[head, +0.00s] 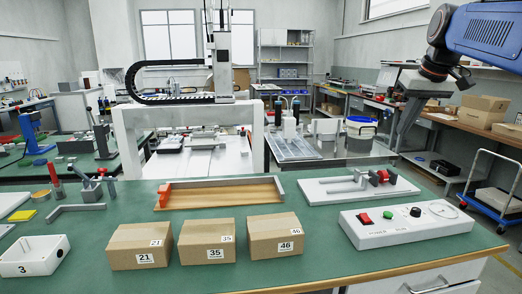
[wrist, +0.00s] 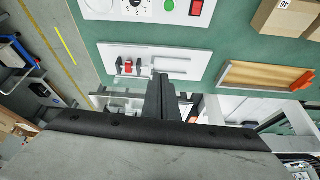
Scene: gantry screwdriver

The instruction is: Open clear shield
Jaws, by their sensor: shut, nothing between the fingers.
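My gripper (head: 402,128) hangs from the blue and black arm at the upper right of the head view. Its grey fingers point down, above the space behind the green bench. In the wrist view the fingers (wrist: 160,80) are together and hold nothing. A see-through panel that may be the clear shield (head: 292,148) shows in the head view, behind the bench and right of the white gantry (head: 118,135). It is left of my gripper and apart from it. I cannot make out a handle or hinge.
The green bench (head: 300,225) carries cardboard boxes (head: 208,242), a wooden-floored tray (head: 225,193), a white fixture plate (head: 335,193) and a control box (head: 405,228). A bucket with a blue rim (head: 361,132) stands behind. A blue trolley (head: 492,200) is at the right.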

